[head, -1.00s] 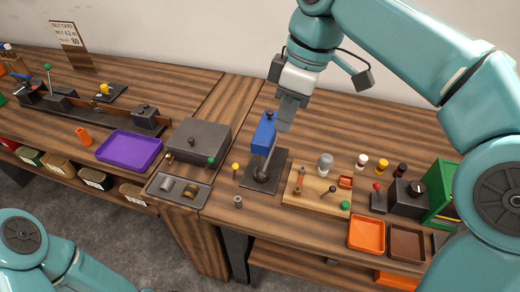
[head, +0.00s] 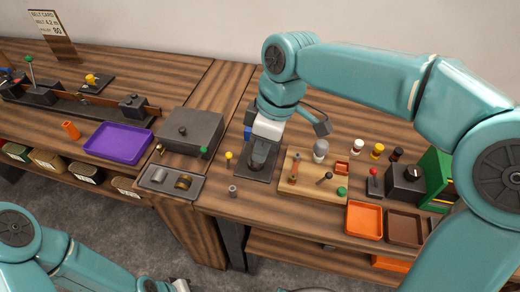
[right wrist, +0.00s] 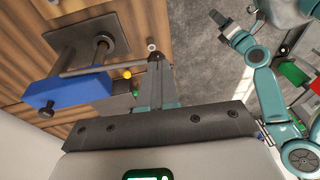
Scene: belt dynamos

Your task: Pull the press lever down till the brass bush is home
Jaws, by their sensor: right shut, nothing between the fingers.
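The press has a dark base plate (head: 244,176) on the bench and a blue head (head: 247,132), mostly hidden behind my right gripper in the head view. The right wrist view shows its blue head (right wrist: 68,90), post (right wrist: 101,50) and base plate (right wrist: 93,25). A thin grey lever rod (right wrist: 95,71) runs toward my right fingertips, where a dark round end lies; I cannot tell whether they touch. My right gripper (head: 257,165) is shut and empty, pointing down in front of the press. The brass bush cannot be made out at the press.
A wooden board (head: 310,191) with small knobbed parts stands close right of the press. A grey tray (head: 150,186) with a brass-coloured ring and a dark box (head: 190,131) lie left. A small grey cylinder (head: 233,191) stands in front. Orange (head: 364,220) and brown trays sit right.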

